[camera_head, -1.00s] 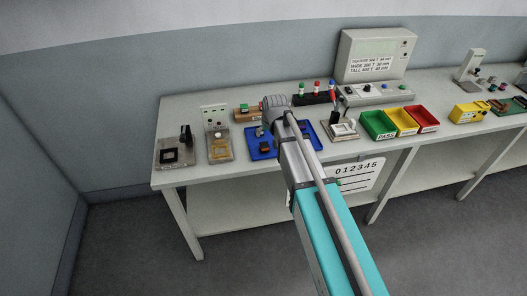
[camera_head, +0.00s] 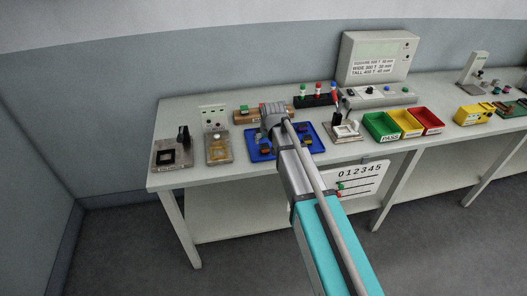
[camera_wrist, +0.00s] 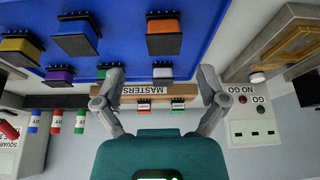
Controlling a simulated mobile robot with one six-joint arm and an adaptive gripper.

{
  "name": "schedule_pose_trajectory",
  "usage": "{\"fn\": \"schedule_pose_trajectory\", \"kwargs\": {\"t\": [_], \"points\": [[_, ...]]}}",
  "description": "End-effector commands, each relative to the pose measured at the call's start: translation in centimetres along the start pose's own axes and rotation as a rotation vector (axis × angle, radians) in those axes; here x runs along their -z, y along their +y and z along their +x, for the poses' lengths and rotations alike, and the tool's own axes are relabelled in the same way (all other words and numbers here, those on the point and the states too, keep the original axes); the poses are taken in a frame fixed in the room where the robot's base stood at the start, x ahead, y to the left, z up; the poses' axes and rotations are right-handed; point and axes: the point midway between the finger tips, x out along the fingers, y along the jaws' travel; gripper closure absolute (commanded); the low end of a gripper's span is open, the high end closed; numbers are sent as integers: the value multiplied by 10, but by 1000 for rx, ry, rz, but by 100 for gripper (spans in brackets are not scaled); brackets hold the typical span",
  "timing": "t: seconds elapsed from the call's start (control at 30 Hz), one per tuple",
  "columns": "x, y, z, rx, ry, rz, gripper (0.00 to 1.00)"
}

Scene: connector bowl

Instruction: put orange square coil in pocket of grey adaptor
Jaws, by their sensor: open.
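In the wrist view an orange coil (camera_wrist: 163,38) with a dark square base sits in the blue tray (camera_wrist: 120,12). My gripper (camera_wrist: 161,76) is open and empty, with its fingers apart beyond a pale lilac coil (camera_wrist: 163,74); the orange coil lies farther up the picture. In the head view my gripper (camera_head: 270,118) is above the back part of the blue tray (camera_head: 262,156), and my arm hides part of the tray. A light grey square piece (camera_head: 345,131), which looks like the grey adaptor, sits on a fixture right of the tray. Its pocket is too small to make out.
Other coils in the tray include dark blue (camera_wrist: 77,36), yellow (camera_wrist: 18,48) and purple (camera_wrist: 59,76). A MASTERS rack (camera_wrist: 145,90) stands behind it. Fixtures with black (camera_head: 170,156) and tan (camera_head: 218,150) frames are left; a green bin (camera_head: 380,126) is right.

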Motion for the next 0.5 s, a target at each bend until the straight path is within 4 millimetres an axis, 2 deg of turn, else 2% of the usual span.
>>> {"fn": "schedule_pose_trajectory", "kwargs": {"t": [0.27, 0.5], "points": [[0, 0, 1, 0, 0, 0, 9], [-3, -1, 14, 0, 0, 0, 9]]}}
